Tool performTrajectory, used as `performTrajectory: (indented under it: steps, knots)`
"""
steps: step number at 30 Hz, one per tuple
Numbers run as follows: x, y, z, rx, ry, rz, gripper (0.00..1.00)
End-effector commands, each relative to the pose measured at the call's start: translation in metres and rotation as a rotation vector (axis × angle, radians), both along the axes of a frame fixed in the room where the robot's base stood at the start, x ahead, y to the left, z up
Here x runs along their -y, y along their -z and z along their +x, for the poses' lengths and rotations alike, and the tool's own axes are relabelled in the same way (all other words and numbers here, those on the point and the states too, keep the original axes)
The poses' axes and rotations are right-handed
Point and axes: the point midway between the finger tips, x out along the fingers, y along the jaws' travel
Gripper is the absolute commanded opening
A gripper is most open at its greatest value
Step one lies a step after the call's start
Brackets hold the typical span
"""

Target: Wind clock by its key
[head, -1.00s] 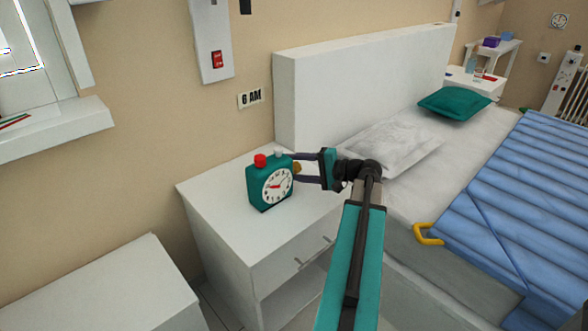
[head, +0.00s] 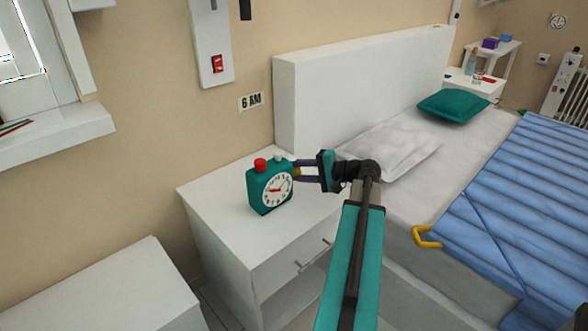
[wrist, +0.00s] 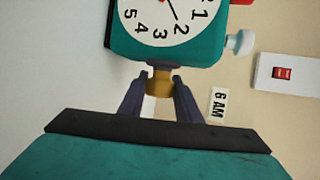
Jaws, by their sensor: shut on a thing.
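The clock (head: 268,187) is a teal box with a white dial, a red button and a white knob on top. It stands upright on the white nightstand (head: 240,222). Its brass-coloured key (wrist: 159,83) sticks out of the side of the case in the wrist view. My gripper (head: 301,171) is at the clock's right side, with its two dark fingers shut on the key. In the wrist view the fingers (wrist: 159,92) hold the key from both sides, and the clock (wrist: 205,48) fills the top, cut off by the frame edge.
A "6 AM" sign (head: 252,101) and a panel with a red switch (head: 216,64) are on the wall behind. A bed with a white headboard (head: 350,90) stands to the right. The nightstand top in front of the clock is clear.

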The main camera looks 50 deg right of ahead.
Motion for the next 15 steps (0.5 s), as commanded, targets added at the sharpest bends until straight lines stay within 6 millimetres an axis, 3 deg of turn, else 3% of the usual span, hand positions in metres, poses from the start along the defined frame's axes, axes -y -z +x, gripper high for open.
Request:
performTrajectory:
  steps: [15]
  knots:
    - [-0.0013, -0.0058, 0.0010, -0.201, -0.004, 0.013, 0.08]
